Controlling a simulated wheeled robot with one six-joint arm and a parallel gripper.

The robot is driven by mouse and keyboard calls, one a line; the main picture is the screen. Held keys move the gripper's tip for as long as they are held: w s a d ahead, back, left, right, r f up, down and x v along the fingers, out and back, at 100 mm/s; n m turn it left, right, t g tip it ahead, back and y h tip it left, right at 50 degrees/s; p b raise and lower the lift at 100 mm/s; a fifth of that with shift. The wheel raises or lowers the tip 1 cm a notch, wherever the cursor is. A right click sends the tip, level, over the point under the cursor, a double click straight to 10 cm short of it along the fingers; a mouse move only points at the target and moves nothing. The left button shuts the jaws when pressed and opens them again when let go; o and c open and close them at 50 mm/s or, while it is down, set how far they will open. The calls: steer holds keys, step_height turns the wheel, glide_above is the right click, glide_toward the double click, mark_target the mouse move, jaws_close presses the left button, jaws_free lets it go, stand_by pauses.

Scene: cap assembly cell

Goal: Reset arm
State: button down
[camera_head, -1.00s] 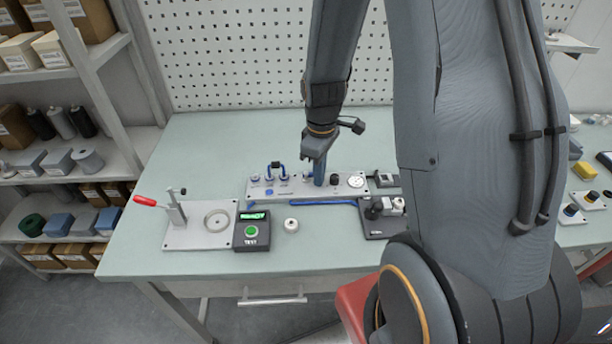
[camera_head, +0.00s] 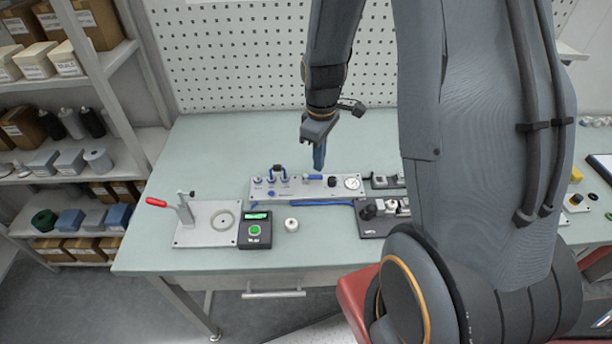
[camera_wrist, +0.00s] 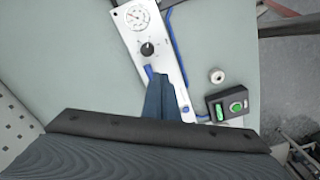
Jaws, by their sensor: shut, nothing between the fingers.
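My gripper (camera_head: 319,158) hangs above the back part of the bench, with its blue fingers together and nothing between them. In the head view its fingertips end just behind the panel with the gauge and knob (camera_head: 340,182). In the wrist view my gripper (camera_wrist: 165,100) shows as closed blue fingers over the edge of that panel (camera_wrist: 128,25). The fingers hide part of the panel there. I cannot tell the exact height above it.
A press fixture with a red handle (camera_head: 157,203), a test box with a green button (camera_head: 254,231) and a small white cap (camera_head: 291,224) stand on the bench (camera_head: 190,160). A dark fixture (camera_head: 372,226) is at right. Bench space behind the panel at left is clear. Shelves (camera_head: 60,180) stand left.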

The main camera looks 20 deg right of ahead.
stand_by(0.4)
steer(key=s+a+m+t+b, duration=0.1)
steer(key=s+a+m+b, duration=0.5)
steer(key=b, duration=0.5)
steer(key=s+m, duration=0.2)
steer(key=shift+s, duration=0.3)
stand_by(0.6)
